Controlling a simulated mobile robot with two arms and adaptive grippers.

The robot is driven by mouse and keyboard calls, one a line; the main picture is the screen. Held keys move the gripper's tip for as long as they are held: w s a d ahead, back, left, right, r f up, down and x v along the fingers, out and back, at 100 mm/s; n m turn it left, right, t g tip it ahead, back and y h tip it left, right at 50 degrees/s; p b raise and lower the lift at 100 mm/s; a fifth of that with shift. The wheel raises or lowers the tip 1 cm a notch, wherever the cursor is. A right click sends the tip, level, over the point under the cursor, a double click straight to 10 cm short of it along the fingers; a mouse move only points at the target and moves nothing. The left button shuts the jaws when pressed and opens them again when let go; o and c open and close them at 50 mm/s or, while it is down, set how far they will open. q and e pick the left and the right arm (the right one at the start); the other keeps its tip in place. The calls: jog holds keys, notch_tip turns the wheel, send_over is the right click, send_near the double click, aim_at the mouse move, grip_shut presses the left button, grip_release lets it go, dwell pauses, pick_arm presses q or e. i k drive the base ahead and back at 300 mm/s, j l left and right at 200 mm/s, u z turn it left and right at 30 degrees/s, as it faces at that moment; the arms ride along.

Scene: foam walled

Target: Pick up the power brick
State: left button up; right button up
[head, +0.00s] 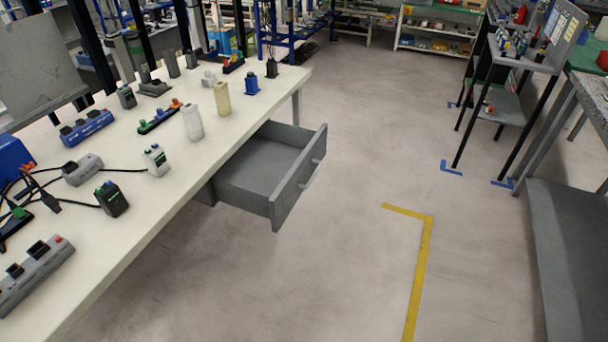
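Several block-shaped electrical items stand on the white table (150,215) at the left, and I cannot tell for certain which one is the power brick. A black block with a green mark (112,199) stands near the table's front edge with a cable by it. A white block with dark and green marks (157,160) stands behind it, also by a cable. A white upright block (193,122), a cream one (222,98) and a blue one (251,84) stand further back along the edge. Neither of my grippers is in view.
A grey drawer (262,172) stands open and empty, jutting from under the table. Power strips (36,275) and cables crowd the table's left part. Grey shelving (520,50) and a workbench (570,260) stand at the right. The floor (350,150) between is clear, with yellow tape (421,265).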

aim_at(75, 174)
jog(key=u, duration=1.4)
